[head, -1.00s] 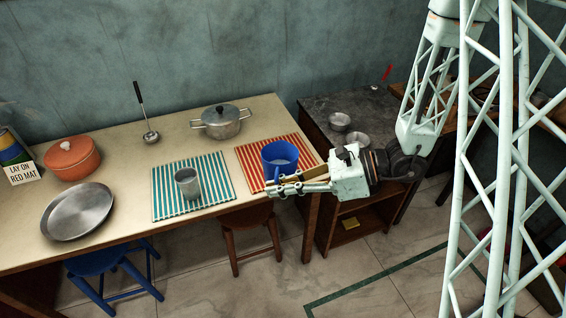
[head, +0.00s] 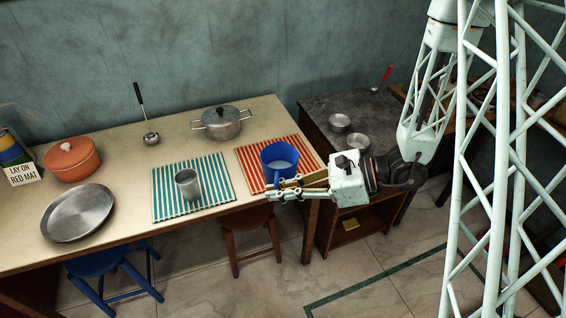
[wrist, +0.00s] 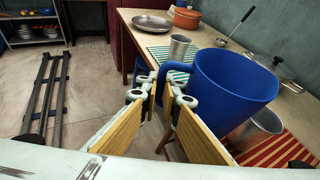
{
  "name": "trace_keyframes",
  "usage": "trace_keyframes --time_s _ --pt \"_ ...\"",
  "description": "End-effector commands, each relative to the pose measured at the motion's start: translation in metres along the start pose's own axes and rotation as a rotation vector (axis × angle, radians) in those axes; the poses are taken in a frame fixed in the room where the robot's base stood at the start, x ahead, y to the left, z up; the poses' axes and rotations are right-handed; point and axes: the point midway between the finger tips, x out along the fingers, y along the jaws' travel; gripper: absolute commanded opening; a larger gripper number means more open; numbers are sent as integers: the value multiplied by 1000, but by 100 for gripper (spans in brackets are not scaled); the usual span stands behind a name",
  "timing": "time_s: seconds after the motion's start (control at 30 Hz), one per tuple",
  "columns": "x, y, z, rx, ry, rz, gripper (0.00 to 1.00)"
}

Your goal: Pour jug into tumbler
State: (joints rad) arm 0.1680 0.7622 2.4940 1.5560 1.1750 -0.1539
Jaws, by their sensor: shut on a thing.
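The jug body (wrist: 232,92) fills the right of that view. I cannot tell whether its base touches the mat. The grey metal tumbler (head: 187,184) stands upright on the green striped mat (head: 218,196), left of the jug, and also shows in the wrist view (wrist: 180,46).
A lidded steel pot (head: 221,122) and a ladle (head: 150,137) are at the back. An orange pot (head: 72,158), a steel pan (head: 78,212) and a sign reading "LAY ON RED MAT" (head: 23,174) are left. Small metal bowls (head: 340,122) sit on the dark side counter.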

Motion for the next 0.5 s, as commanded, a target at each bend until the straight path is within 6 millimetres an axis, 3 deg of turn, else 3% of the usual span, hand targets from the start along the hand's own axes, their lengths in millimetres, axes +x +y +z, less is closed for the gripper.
trace_keyframes --time_s 0.5 --pt "-12 -1 29 -2 -1 0 0"
